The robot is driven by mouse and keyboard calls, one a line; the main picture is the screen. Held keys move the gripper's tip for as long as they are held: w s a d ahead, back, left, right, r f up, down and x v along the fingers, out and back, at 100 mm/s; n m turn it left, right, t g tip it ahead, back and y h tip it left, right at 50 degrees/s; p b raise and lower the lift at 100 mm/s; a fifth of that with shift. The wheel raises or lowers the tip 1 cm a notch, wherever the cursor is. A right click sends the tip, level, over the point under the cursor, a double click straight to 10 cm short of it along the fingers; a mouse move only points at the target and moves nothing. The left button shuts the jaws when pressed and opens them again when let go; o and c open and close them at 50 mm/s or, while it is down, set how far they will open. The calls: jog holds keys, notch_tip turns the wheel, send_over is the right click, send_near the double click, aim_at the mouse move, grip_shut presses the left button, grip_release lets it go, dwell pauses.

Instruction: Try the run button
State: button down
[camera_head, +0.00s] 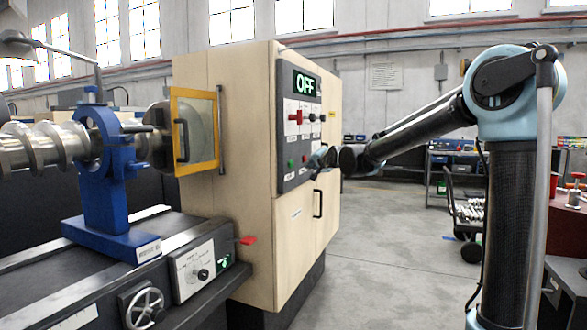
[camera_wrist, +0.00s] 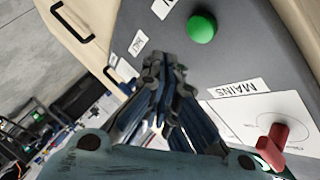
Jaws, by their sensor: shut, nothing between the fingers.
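The machine cabinet (camera_head: 235,200) carries a dark control panel (camera_head: 298,130) with a display reading OFF (camera_head: 305,84). A green button (camera_head: 291,164) sits low on the panel; in the wrist view a green button (camera_wrist: 201,27) lies beyond my fingertips, beside a label I cannot fully read. A red switch handle (camera_head: 295,117) is above it in the head view; the wrist view shows a red handle (camera_wrist: 272,147) near the MAINS label. My gripper (camera_head: 322,160) is at the panel's lower right; in the wrist view its fingers (camera_wrist: 165,62) are shut and empty, apart from the green button.
A yellow-framed guard (camera_head: 194,132) and a blue steady rest (camera_head: 103,185) stand left of the cabinet. A black door handle (camera_head: 318,204) sticks out below the panel. The floor (camera_head: 400,230) right of the cabinet is open, with a cart (camera_head: 467,215) farther back.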

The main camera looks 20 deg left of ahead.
jog(key=shift+w+a, duration=0.15)
jog(key=shift+a, duration=1.5)
jog(key=shift+a, duration=0.5)
jog(key=shift+a, duration=0.5)
dwell(1.1)
jog(key=shift+d, duration=0.95)
jog(key=shift+s+d, duration=0.2)
jog(key=shift+d, duration=1.05)
jog(key=shift+s+d, duration=0.15)
jog(key=shift+d, duration=1.1)
